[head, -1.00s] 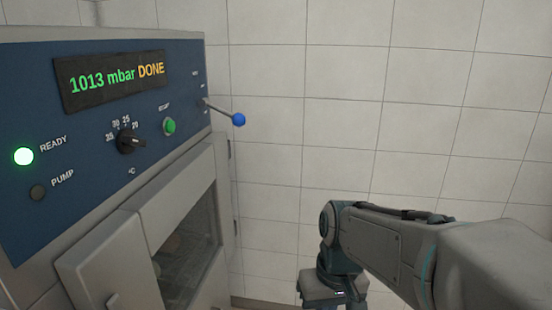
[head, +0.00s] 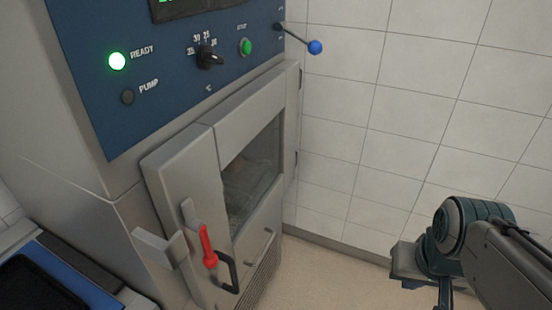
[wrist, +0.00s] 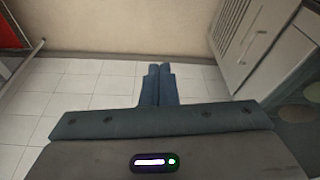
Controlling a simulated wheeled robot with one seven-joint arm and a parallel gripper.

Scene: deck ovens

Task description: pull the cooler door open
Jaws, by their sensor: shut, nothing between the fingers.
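The cooler door (head: 235,128) is a thick grey metal door with a dark window (head: 252,178) in the front of the cabinet. It looks shut, with hinges along its right edge. A red lever (head: 207,245) sits at its lower left, beside a dark bent handle (head: 229,275). My gripper (wrist: 157,70) shows in the wrist view with both fingers together and nothing between them, above a pale tiled floor. In the head view my arm is at the lower right, clear of the door; the fingertips cannot be made out there.
The blue control panel (head: 165,75) above the door has a lit green READY lamp (head: 117,61), a dark PUMP button (head: 128,97) and a blue-knobbed lever (head: 315,47). A tiled wall (head: 400,110) stands at right. Floor (head: 325,265) is open between door and arm.

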